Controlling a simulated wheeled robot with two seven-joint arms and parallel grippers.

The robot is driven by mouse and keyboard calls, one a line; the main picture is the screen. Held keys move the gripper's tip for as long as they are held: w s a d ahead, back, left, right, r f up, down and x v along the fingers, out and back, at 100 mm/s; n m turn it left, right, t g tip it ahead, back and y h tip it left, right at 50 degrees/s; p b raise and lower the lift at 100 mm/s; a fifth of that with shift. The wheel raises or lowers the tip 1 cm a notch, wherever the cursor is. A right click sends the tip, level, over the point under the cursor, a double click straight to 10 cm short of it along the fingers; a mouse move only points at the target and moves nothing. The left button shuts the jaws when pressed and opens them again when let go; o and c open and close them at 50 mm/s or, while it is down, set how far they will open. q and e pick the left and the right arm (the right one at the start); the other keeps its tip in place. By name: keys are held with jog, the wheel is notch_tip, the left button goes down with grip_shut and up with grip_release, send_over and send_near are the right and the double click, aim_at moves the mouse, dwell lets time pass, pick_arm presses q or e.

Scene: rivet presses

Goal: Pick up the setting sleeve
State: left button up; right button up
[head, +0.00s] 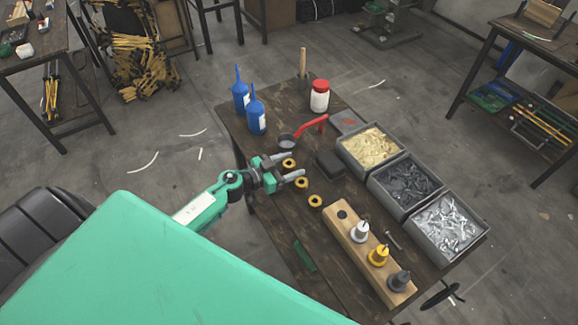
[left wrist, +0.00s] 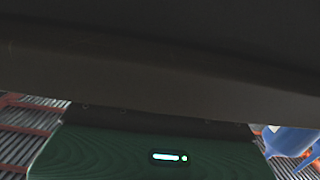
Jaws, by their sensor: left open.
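I cannot tell for certain which piece is the setting sleeve. A wooden block (head: 347,236) on the table has an empty hole and holds a silver piece (head: 361,230), a yellow piece (head: 378,255) and a dark grey piece (head: 399,280) upright. Brass-coloured rings lie in a row left of the block: a far ring (head: 289,162), a middle ring (head: 301,182) and a near ring (head: 315,201). My left gripper (head: 296,167) is open by the far and middle rings, with nothing visibly held. The left wrist view shows mostly dark surfaces. My right gripper is not in view.
Three grey bins, one with brass-coloured pieces (head: 370,146), one with dark pieces (head: 405,184) and one with silver pieces (head: 446,224), line the table's right side. Blue bottles (head: 257,122), a red-lidded jar (head: 320,96) and a red-handled tool (head: 311,127) stand or lie beyond my gripper.

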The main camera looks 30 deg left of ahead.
pick_arm(q)
jog(key=shift+x, duration=0.9)
jog(key=c, duration=1.1)
jog(key=shift+r, duration=0.1)
jog(key=shift+c, duration=0.9)
